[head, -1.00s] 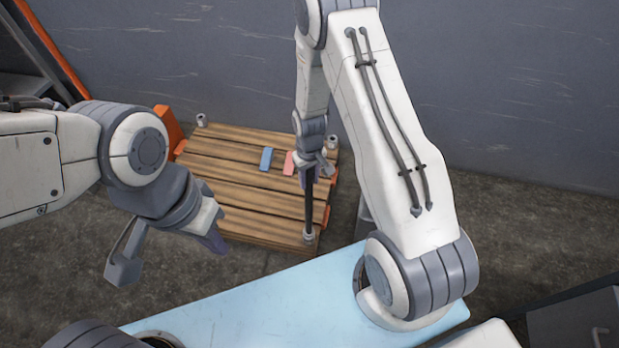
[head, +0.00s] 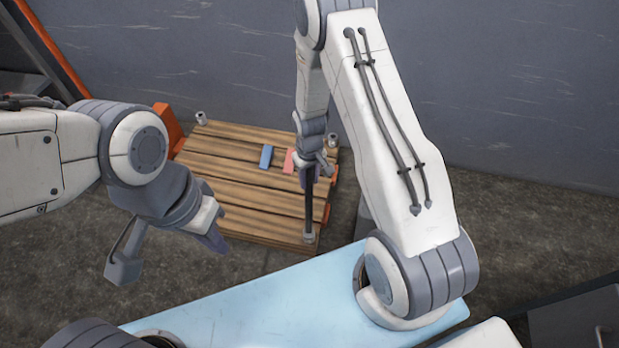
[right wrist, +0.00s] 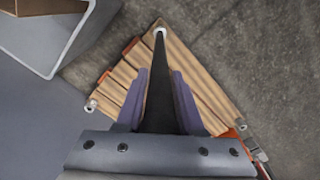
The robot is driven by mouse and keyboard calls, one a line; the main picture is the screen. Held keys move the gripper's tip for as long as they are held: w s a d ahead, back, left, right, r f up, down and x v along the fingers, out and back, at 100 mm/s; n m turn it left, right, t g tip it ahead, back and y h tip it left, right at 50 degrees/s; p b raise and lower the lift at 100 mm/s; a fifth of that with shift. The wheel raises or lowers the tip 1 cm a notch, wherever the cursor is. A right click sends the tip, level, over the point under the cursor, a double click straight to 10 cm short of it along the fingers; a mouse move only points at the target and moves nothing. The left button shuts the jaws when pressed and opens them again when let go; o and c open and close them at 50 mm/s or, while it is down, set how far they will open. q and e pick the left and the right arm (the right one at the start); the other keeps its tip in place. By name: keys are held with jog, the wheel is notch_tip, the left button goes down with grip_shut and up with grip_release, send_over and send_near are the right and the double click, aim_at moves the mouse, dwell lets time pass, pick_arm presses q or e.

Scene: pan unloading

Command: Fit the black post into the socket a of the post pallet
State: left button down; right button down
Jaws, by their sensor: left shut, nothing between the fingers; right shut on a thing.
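The black post (head: 309,208) stands about upright over the near right corner of the wooden post pallet (head: 250,215). My right gripper (head: 312,177) is shut on its upper part. The post's lower end meets a light ring-shaped socket (head: 309,238) at that corner. In the right wrist view the post (right wrist: 160,90) runs between the purple fingers to this socket (right wrist: 160,29). I cannot tell how deep the end sits, and no label shows which socket is a. My left gripper (head: 214,239) is shut and empty, left of the pallet's near edge.
Other sockets stand at the pallet's far left (head: 201,119) and far right (head: 332,140) corners. A blue block (head: 266,157) and a pink block (head: 289,161) lie on the slats. A grey wall (head: 500,90) rises behind. My left arm hides the near left corner.

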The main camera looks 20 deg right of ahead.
jog(key=shift+f+b, duration=0.35)
jog(key=shift+f, duration=0.25)
dwell(0.3)
jog(key=shift+c, duration=2.2)
grip_release()
notch_tip(320, 180, up, 10)
jog(key=shift+f+p, duration=0.2)
jog(key=shift+p, duration=0.8)
jog(key=shift+r, duration=0.45)
